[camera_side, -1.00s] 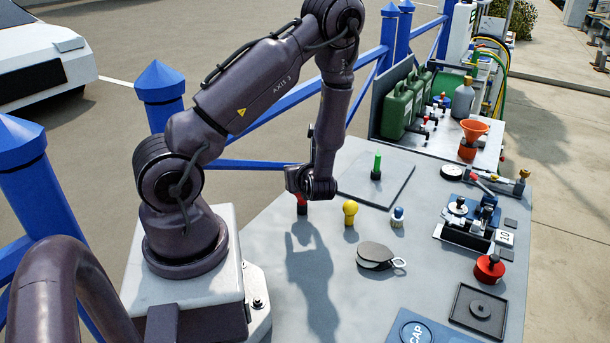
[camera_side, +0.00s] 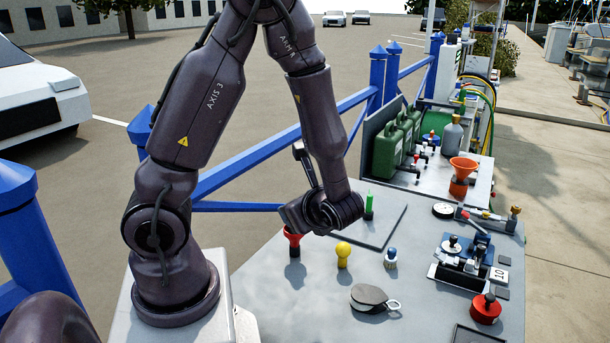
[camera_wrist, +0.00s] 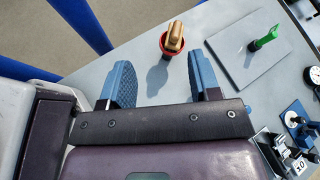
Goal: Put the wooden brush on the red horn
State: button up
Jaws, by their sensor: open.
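The red horn (camera_side: 293,240) stands upright on the grey table in the side view, its wide mouth up. In the wrist view, the brown wooden brush (camera_wrist: 174,36) stands in the mouth of the red horn (camera_wrist: 163,43); its lower part is hidden inside. My gripper (camera_wrist: 161,68) is open, its two blue fingers apart with nothing between them, and the horn and brush lie beyond the fingertips. In the side view, my gripper's wrist end is above and right of the horn and hides the brush; its fingers are not clear there.
A yellow knob (camera_side: 343,251) and a blue-and-white knob (camera_side: 391,257) stand right of the horn. A green upright piece (camera_side: 369,203) stands on a grey plate behind. A grey pulley block (camera_side: 370,297) lies in front. Blue railing (camera_side: 250,168) runs behind the table.

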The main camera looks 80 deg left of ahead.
jog(key=s+d+r+n+t+h, duration=0.2)
jog(key=d+r+n+t+h, duration=0.5)
jog(key=d+r+n+h, duration=0.5)
notch_tip(320, 180, up, 4)
jog(key=shift+s+d+r+n+t, duration=0.15)
jog(key=shift+s+d+n+t, duration=0.25)
jog(key=shift+d, duration=0.4)
